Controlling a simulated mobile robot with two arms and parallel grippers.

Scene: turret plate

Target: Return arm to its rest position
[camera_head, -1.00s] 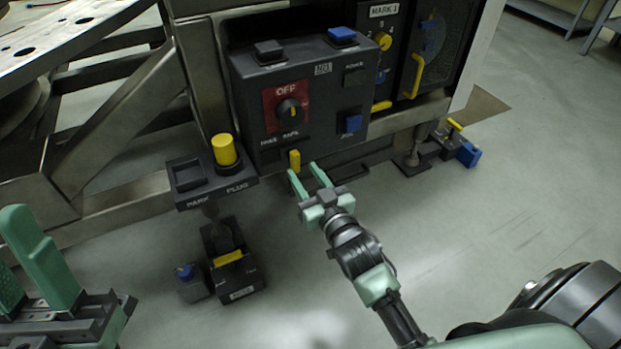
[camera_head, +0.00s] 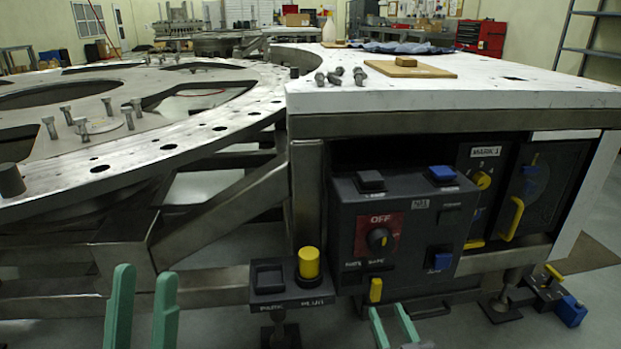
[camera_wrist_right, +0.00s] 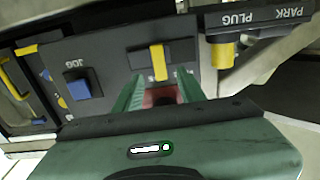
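My right gripper (camera_head: 394,326) is at the bottom of the head view, just below the dark control box (camera_head: 345,210). Its two green fingers are spread, with nothing between them. The box carries a red OFF panel with a black knob (camera_head: 379,239) and a yellow lever (camera_head: 376,290) at its lower edge. In the right wrist view the open fingers (camera_wrist_right: 160,92) point at the box's front, near the yellow lever (camera_wrist_right: 158,62), and do not appear closed on it. My left gripper (camera_head: 141,308) stands upright at the lower left with its fingers apart and empty.
The park plug holder (camera_head: 283,297) with a yellow plug (camera_head: 308,262) sits left of the box. The steel turret plate (camera_head: 120,151) fills the left. A white-topped bench (camera_head: 470,92) with bolts and a wooden board (camera_head: 410,69) is above.

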